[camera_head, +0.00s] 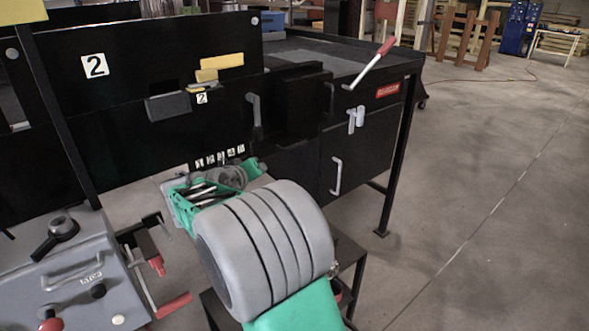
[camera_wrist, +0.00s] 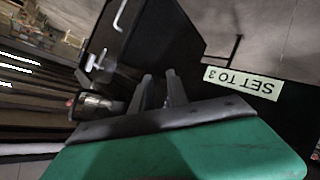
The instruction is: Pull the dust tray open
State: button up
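No part is labelled as the dust tray, so I cannot tell for certain which it is. A black cabinet front (camera_head: 355,160) with an upright metal bar handle (camera_head: 337,176) is on the right of the machine in the head view. What looks like the same handle (camera_wrist: 121,15) is at the top of the wrist view, beyond my fingertips and apart from them. My gripper (camera_wrist: 160,80) has its two fingers apart with nothing visibly held. In the head view my grey and green arm largely hides it.
A metal latch (camera_head: 355,118) and a red-gripped lever (camera_head: 372,62) stick out above the cabinet. Another handle (camera_head: 253,109) is further left. A grey control box (camera_head: 70,275) stands at lower left. A "SET TO 3" label (camera_wrist: 240,83) is right of my fingers. Floor at right is clear.

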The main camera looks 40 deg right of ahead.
aim_at(298, 144)
jog(key=d+h+b, duration=0.1)
jog(key=d+h, duration=0.1)
jog(key=d, duration=0.4)
jog(key=w+d+g+h+b, duration=0.1)
jog(key=d+h, duration=0.2)
jog(key=d, duration=0.3)
jog(key=d+r+n+h+b, duration=0.1)
jog(key=d+h+b, duration=0.1)
jog(key=d, duration=0.4)
jog(key=shift+w+d+h, duration=0.15)
jog(key=shift+w+h, duration=0.15)
jog(key=shift+h, duration=0.3)
jog(key=shift+f, duration=0.1)
jog(key=shift+c, duration=0.3)
jog(key=shift+g, duration=0.4)
grip_shut()
